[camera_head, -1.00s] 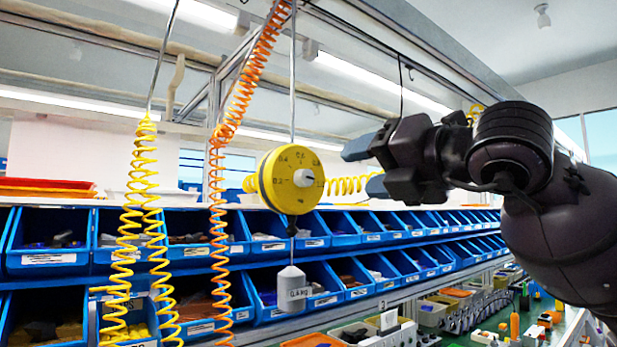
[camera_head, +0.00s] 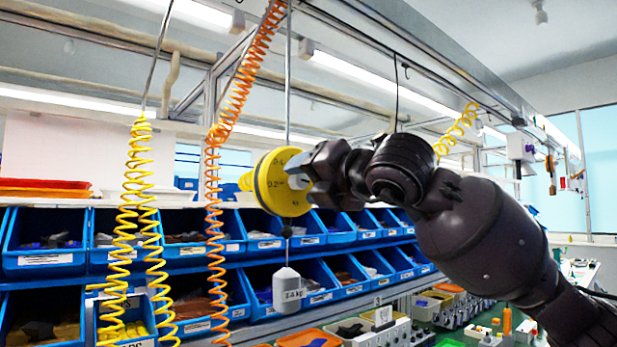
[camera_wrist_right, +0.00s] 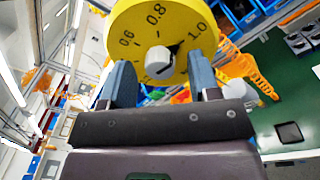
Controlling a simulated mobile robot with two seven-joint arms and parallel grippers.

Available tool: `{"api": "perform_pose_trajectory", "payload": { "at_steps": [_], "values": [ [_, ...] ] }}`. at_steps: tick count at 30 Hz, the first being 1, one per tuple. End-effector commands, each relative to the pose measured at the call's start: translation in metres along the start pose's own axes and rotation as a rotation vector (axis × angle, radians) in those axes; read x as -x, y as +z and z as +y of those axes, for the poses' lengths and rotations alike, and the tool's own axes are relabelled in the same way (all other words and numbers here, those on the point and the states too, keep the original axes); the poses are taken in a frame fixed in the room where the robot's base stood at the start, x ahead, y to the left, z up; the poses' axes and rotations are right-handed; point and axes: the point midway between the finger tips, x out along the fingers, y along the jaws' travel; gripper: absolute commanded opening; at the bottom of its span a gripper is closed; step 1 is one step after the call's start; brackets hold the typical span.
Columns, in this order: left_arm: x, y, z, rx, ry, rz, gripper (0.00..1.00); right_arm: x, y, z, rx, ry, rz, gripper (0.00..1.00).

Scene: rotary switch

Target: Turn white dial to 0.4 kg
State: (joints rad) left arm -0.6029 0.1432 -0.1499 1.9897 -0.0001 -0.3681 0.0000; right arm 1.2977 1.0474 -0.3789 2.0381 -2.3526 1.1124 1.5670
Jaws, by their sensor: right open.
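A yellow round balancer (camera_head: 272,184) with a numbered face hangs from a rod in the head view. A grey weight marked with kg lettering (camera_head: 287,291) hangs below it. The white dial (camera_wrist_right: 159,60) sits at the centre of the yellow face in the right wrist view, with a dark pointer toward the upper right, near 1.0. My right gripper (camera_wrist_right: 163,78) is open, one blue-grey finger on each side of the dial; I cannot tell whether they touch it. In the head view my right gripper (camera_head: 308,172) covers the dial and part of the face. My left gripper is not in view.
An orange coiled hose (camera_head: 217,180) and a yellow coiled hose (camera_head: 130,220) hang left of the balancer. Blue bins (camera_head: 47,262) with parts stand in rows behind and below. An overhead metal frame runs above.

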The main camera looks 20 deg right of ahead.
Motion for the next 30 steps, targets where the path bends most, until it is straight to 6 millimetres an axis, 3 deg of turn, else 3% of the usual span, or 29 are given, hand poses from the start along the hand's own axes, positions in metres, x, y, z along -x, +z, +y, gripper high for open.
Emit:
{"api": "perform_pose_trajectory", "payload": {
  "at_steps": [8, 18, 30],
  "values": [
    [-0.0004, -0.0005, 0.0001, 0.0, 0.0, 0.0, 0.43, -0.0011, -0.0002, -0.0002, 0.0, 0.0, 0.0, 0.56],
    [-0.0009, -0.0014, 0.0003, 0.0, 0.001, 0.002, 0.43, -0.0009, -0.0002, -0.0003, 0.0, 0.0, 0.001, 0.07],
    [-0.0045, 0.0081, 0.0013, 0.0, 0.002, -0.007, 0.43, -0.0019, -0.0019, -0.0019, 0.087, -0.004, 0.007, 0.07]
  ]
}}
